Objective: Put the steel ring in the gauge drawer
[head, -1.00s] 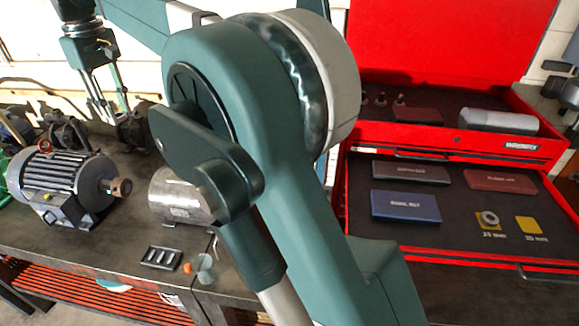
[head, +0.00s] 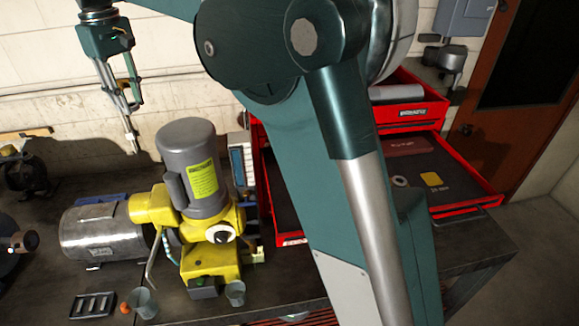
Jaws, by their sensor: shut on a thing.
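The open red gauge drawer (head: 474,209) is at the right, partly hidden by my arm. A steel ring (head: 399,181) lies flat in it, left of a bare yellow square (head: 431,179) with a label beside it. My gripper (head: 132,128) is at the upper left, pointing down in front of the pale wall, far from the drawer. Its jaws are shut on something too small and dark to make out. I cannot tell whether it is another ring.
A yellow machine with a grey motor (head: 190,160) stands mid-bench. Left of it is a steel motor (head: 100,238). A black slotted tray (head: 92,305) and small cups (head: 235,292) lie in front. The red chest's upper tray (head: 400,112) is above the drawer.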

